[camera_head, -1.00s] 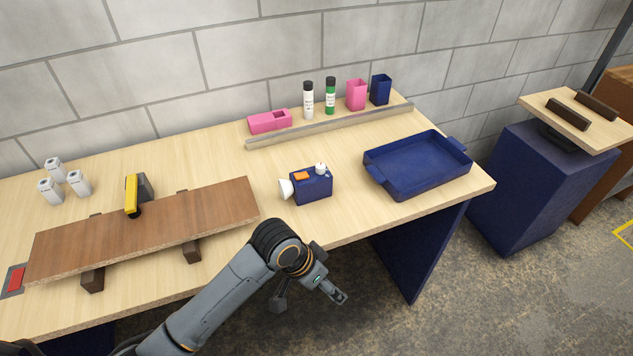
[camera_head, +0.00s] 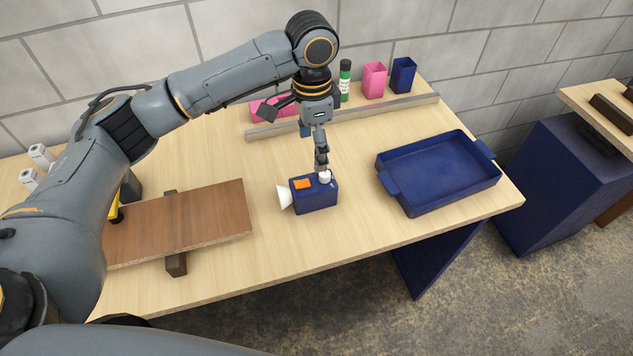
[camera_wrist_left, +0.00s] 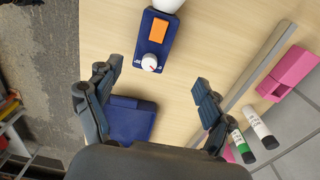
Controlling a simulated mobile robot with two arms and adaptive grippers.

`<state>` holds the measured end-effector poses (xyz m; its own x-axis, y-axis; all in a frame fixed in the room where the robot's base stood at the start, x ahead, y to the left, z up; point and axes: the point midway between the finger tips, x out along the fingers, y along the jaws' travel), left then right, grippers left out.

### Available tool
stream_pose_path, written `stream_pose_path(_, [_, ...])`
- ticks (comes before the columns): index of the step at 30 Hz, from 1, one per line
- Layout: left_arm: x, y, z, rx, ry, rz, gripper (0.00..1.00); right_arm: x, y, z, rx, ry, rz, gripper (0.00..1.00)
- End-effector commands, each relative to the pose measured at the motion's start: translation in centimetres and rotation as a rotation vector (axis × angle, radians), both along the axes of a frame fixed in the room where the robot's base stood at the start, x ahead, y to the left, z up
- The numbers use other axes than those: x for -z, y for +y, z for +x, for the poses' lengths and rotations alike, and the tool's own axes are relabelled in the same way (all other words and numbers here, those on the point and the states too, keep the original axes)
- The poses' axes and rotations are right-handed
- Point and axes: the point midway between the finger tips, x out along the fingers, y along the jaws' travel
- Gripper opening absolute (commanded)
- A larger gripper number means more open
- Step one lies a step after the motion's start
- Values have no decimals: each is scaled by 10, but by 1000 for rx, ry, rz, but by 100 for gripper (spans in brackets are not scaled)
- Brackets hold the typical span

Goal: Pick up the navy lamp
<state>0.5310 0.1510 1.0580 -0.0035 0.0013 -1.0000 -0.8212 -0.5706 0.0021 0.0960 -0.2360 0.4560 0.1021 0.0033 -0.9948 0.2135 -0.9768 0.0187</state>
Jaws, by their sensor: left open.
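The navy lamp (camera_head: 318,199) is a small navy box with an orange panel on top, a white knob and a white cone at its left end. It stands on the wooden table. In the left wrist view the lamp (camera_wrist_left: 145,50) is at the top, with its knob end nearest me. My left gripper (camera_head: 322,166) is just above and behind the lamp's knob end in the head view. In the wrist view the left gripper (camera_wrist_left: 152,78) has its fingers wide apart with nothing between them. My right gripper is not in view.
A navy tray (camera_head: 440,205) stands right of the lamp. A metal rail (camera_head: 390,106) runs behind, with pink and navy cups (camera_head: 402,75) and a green bottle (camera_head: 345,80) beyond it. A brown board (camera_head: 185,222) lies at left. Table around the lamp is clear.

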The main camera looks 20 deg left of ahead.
Motion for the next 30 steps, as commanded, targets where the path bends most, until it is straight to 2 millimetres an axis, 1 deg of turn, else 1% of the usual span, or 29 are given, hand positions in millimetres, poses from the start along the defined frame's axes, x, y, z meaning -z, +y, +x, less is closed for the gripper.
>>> stream_pose_path(1, [7, 0, -1, 0, 5, 2, 81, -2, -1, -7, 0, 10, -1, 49])
stream_pose_path(4, [27, 0, -2, 1, 6, 2, 81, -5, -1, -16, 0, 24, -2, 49])
stream_pose_path(7, [47, 0, -2, 1, 5, 2, 81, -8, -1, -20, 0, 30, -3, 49])
stream_pose_path(10, [64, -1, -2, 0, 4, 0, 81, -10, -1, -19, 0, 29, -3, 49])
stream_pose_path(12, [72, -1, -1, 0, 1, 0, 81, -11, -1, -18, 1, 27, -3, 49])
stream_pose_path(16, [80, -1, -1, 2, -1, -1, 81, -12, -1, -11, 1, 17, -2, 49])
stream_pose_path(20, [92, -3, -5, 1, 3, 0, 81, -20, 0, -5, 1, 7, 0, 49])
stream_pose_path(23, [106, -7, -8, 2, 2, 0, 81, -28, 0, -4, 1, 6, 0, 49])
stream_pose_path(25, [118, -7, -7, 0, 2, -1, 81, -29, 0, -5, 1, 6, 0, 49])
stream_pose_path(27, [126, -7, -7, 2, 0, 0, 81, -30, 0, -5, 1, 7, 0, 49])
stream_pose_path(30, [131, -7, -7, 2, -1, 0, 81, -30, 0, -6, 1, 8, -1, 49])
